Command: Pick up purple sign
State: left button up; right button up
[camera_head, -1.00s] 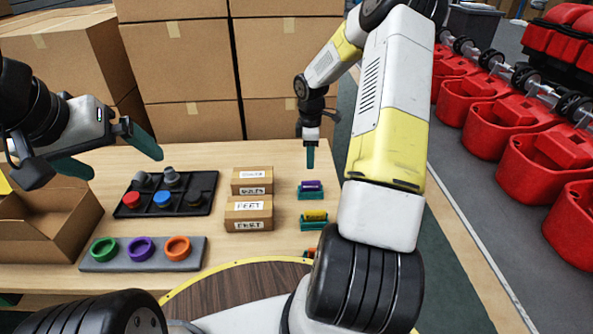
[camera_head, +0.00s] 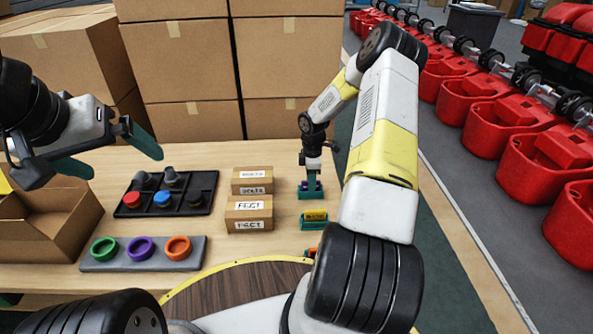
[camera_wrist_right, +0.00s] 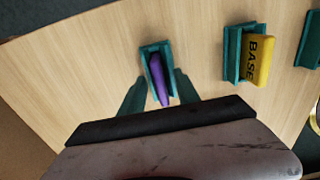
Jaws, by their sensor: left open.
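The purple sign (camera_wrist_right: 160,80) stands in a teal holder (camera_wrist_right: 147,52) on the table, seen in the right wrist view. In the head view, my right gripper (camera_head: 311,182) covers most of the sign. In the right wrist view, my right gripper (camera_wrist_right: 158,96) is open, with one teal finger on each side of the sign. I cannot tell whether the fingers touch the sign or holder. My left gripper (camera_head: 112,153) is open and empty, above the left side of the table and away from the sign.
Two small labelled boxes (camera_head: 249,212) stand left of the holders. A black tray (camera_head: 188,208), a grey ring board (camera_head: 190,264) and an open carton (camera_head: 85,228) are further left.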

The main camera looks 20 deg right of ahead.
grip_shut()
